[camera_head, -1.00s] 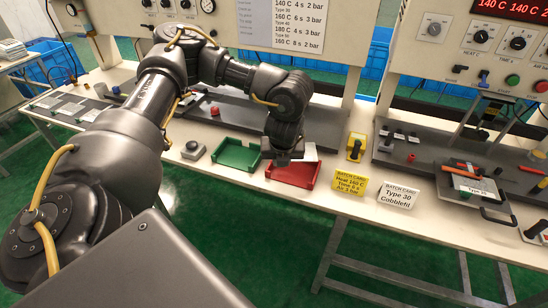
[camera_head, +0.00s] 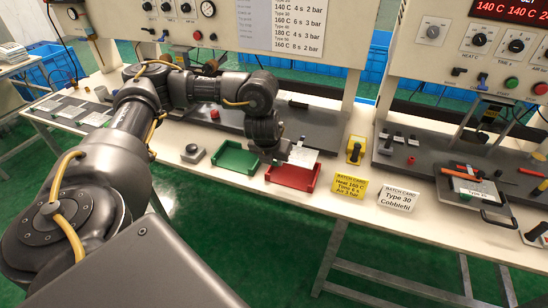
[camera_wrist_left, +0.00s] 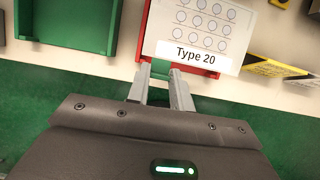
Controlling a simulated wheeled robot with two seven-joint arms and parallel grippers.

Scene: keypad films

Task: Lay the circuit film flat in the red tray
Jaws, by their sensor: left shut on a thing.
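The circuit film (camera_wrist_left: 200,25) is a pale sheet with rows of printed circles and a "Type 20" label. My left gripper (camera_wrist_left: 158,72) is shut at its near edge, where a small green piece shows between the fingers. In the head view the film (camera_head: 303,156) is over the back part of the red tray (camera_head: 289,180). The red tray's left wall (camera_wrist_left: 143,22) shows beside the film in the wrist view; the film hides much of the tray. I cannot tell whether the film touches the tray. My right gripper is not in view.
A green tray (camera_head: 236,158) stands just left of the red one. A grey button box (camera_head: 193,153) is further left. A yellow batch card (camera_head: 350,188), a white batch card (camera_head: 398,197) and a yellow-based device (camera_head: 355,150) stand to the right.

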